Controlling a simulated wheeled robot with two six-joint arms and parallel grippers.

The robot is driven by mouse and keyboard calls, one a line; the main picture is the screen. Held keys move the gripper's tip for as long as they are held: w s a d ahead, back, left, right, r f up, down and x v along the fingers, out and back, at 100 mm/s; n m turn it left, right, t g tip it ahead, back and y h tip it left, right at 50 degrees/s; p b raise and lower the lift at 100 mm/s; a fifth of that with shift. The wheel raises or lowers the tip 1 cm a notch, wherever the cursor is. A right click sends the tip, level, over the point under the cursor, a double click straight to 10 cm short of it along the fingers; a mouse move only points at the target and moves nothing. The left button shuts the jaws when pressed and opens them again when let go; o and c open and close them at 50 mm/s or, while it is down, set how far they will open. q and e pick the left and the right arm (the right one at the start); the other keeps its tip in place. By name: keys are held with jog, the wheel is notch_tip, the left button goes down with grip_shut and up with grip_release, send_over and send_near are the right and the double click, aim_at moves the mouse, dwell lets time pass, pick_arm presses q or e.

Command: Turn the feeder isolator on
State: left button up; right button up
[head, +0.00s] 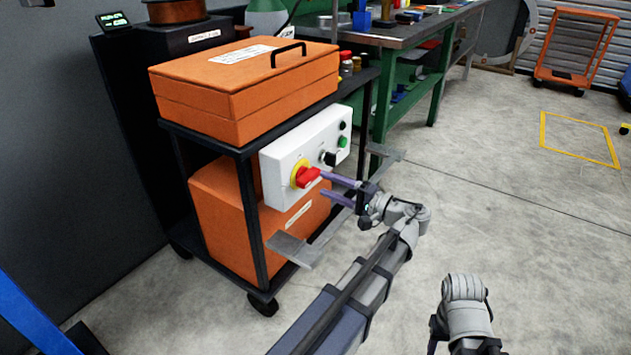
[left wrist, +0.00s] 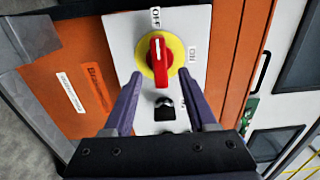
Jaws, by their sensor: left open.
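The feeder isolator is a red rotary handle (head: 309,177) on a yellow disc, on the front of a white control box (head: 281,166). In the left wrist view, the red handle (left wrist: 159,54) has its white line pointing along the axis of the OFF label (left wrist: 156,17). Another label (left wrist: 192,54) is on the right of the disc and hard to read. My left gripper (head: 324,183) is open and empty, with its purple fingers pointing at the box. In the wrist view its fingers (left wrist: 160,88) are spread beside the disc's lower edge; contact cannot be told.
A black selector switch (left wrist: 166,110) lies between my fingers in the wrist view. A green button (head: 342,142) is on the same box. An orange case (head: 240,85) sits on the black cart above. A grey ledge (head: 291,249) juts out below. The floor at right is open.

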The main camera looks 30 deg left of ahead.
aim_at(313, 179)
pick_arm(q)
jog(key=shift+w+a, duration=0.2)
jog(key=shift+a, duration=2.25)
jog(key=shift+c, duration=0.4)
grip_shut()
